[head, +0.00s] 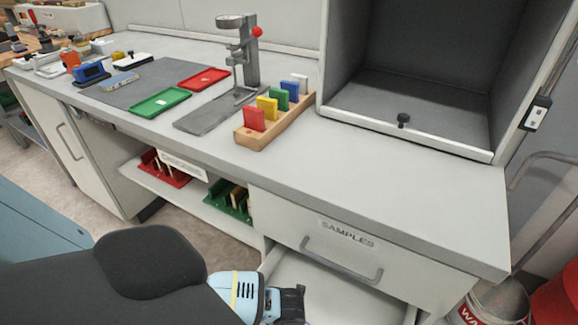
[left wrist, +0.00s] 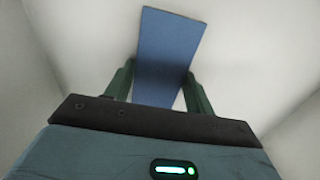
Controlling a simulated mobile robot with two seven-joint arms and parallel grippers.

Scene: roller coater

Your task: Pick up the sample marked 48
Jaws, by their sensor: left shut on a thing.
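A flat blue panel (left wrist: 168,45) stands between the two fingers of my left gripper (left wrist: 158,74) in the left wrist view. The fingers are shut on it, and it extends beyond their tips. No number shows on its visible face, so I cannot tell whether it is the sample marked 48. In the head view my left gripper (head: 288,304) is low at the bottom edge, in front of the drawer front labelled SAMPLES (head: 352,240). The panel is hidden there. My right gripper is not in view.
A wooden rack (head: 285,127) on the bench holds red, yellow, blue and white panels. A dark-lined booth (head: 420,112) stands behind. Green (head: 160,102) and red (head: 204,78) trays lie left, near a metal stand (head: 247,55). The bench's right front is clear.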

